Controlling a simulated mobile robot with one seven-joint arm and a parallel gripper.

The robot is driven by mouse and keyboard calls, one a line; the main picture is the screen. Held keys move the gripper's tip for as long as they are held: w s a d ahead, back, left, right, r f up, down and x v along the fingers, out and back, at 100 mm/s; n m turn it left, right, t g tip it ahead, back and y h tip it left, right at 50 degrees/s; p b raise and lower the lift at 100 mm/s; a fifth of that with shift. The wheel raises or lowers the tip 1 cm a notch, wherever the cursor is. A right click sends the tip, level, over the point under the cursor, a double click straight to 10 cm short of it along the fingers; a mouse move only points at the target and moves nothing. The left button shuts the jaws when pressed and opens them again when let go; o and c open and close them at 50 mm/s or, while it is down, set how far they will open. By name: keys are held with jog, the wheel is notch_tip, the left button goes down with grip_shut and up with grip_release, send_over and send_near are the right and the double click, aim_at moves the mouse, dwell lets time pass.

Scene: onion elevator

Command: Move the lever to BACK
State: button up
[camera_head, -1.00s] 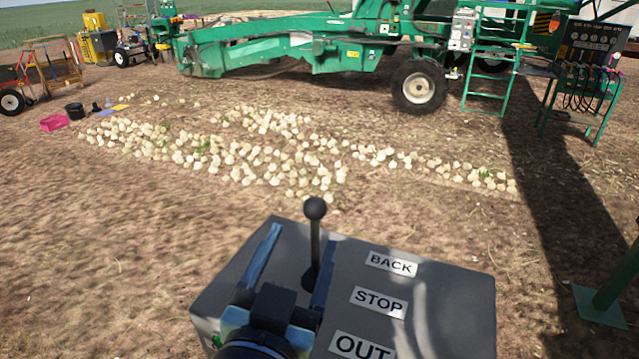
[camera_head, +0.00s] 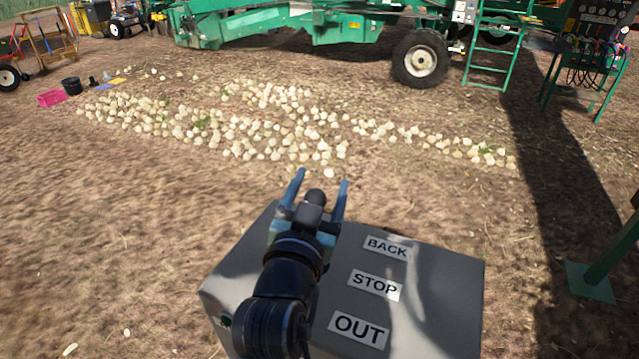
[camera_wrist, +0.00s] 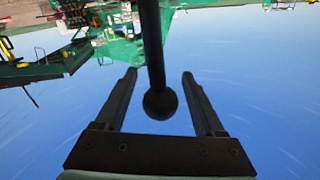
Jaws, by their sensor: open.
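A grey control box (camera_head: 430,310) stands in front of me with white labels BACK (camera_head: 387,247), STOP (camera_head: 374,284) and OUT (camera_head: 358,329) in a column. The lever has a dark round knob (camera_head: 315,197); its shaft is hidden behind my gripper in the head view. My gripper (camera_head: 320,179) is open over the left part of the box, its blue fingers on both sides of the knob. In the wrist view the lever's shaft and knob (camera_wrist: 160,104) lie between the two open fingers, with gaps on each side. The slot is hidden, so the lever's exact setting cannot be told.
Many pale onions (camera_head: 270,120) lie on the soil beyond the box. A green machine (camera_head: 300,22) stands at the back, with a hose stand (camera_head: 590,60) at the right. A green post (camera_head: 615,265) rises right of the box. Bare ground surrounds the box.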

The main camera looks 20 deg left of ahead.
jog(key=shift+c, duration=0.2)
grip_shut()
dwell(1.1)
